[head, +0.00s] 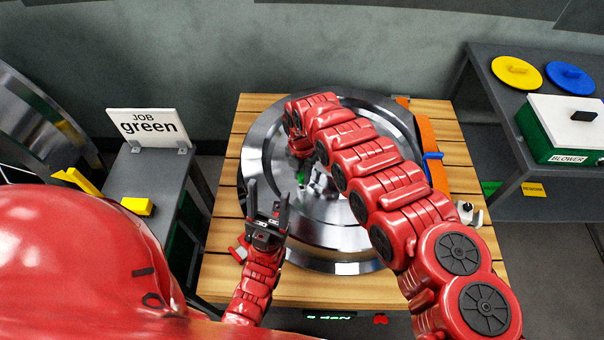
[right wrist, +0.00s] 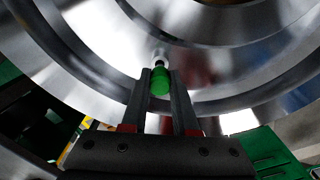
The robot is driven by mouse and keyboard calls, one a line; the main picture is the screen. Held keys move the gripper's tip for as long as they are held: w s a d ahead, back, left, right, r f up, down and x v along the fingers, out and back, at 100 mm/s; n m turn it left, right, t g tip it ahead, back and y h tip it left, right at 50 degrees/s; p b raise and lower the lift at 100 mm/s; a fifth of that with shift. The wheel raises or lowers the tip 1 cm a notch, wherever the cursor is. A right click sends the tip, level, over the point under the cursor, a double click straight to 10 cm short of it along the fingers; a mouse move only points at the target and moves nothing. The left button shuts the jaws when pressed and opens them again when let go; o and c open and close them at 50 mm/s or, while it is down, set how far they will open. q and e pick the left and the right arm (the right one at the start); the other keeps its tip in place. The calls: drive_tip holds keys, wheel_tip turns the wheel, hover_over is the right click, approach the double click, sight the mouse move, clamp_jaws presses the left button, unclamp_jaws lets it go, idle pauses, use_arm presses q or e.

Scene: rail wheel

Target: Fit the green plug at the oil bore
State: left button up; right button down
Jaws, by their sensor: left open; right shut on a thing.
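The polished rail wheel (head: 268,165) lies on a slatted wooden table and fills the back of the right wrist view (right wrist: 105,50). My right gripper (right wrist: 160,73) is shut on the green plug (right wrist: 160,86). The plug's pale metal tip points at the wheel face and is at or very near it. I cannot tell whether it is in the oil bore, as the bore is hidden. In the head view my right arm covers much of the wheel. My left gripper (head: 268,203) is open and empty over the wheel's near left rim.
A "JOB green" sign (head: 148,127) and a yellow block (head: 137,206) stand on the left side table. An orange bar (head: 424,140) with a blue handle lies right of the wheel. The right bench holds a yellow disc (head: 516,71), a blue disc (head: 570,77) and a blower box (head: 565,125).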

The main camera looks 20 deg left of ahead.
drive_tip(key=shift+b, duration=0.55)
idle(1.4)
idle(0.3)
drive_tip(key=shift+f+b, duration=1.75)
drive_tip(key=shift+b, duration=0.3)
drive_tip(key=shift+r, duration=0.1)
drive_tip(key=c, duration=0.6)
unclamp_jaws()
